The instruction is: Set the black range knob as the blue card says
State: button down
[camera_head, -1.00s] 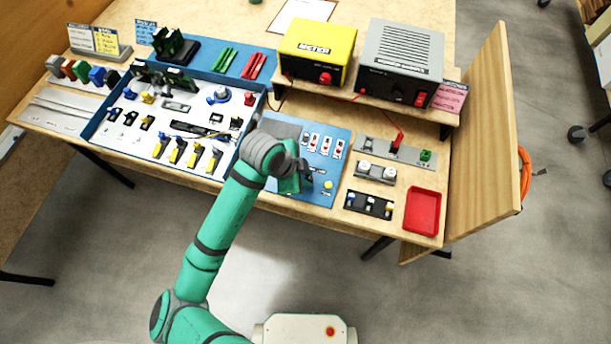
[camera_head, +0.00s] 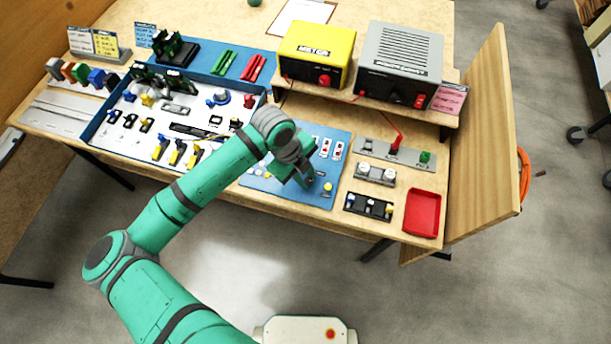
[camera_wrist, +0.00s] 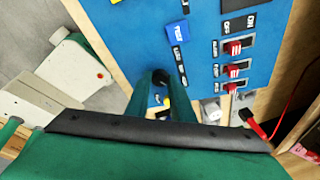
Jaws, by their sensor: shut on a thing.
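The black range knob (camera_wrist: 160,76) shows as a dark round top between my fingertips in the wrist view. It sits on the blue panel (camera_wrist: 140,40); its pointer and scale are hidden by my fingers. My gripper (camera_wrist: 160,82) is shut on the knob. In the head view my gripper (camera_head: 308,182) is down at the front part of the blue panel (camera_head: 256,184), and the knob cannot be made out there. A blue card (camera_head: 146,34) stands at the back left of the table; its writing is too small to read.
A red tray (camera_head: 422,212) and a black strip (camera_head: 368,206) lie to the right. A yellow meter (camera_head: 316,50) stands behind.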

jog(key=shift+m, duration=0.5)
jog(key=c, duration=1.5)
grip_release()
jog(key=shift+c, duration=0.2)
jog(key=v, duration=1)
jog(key=shift+r, duration=0.4)
jog(key=shift+w, duration=0.1)
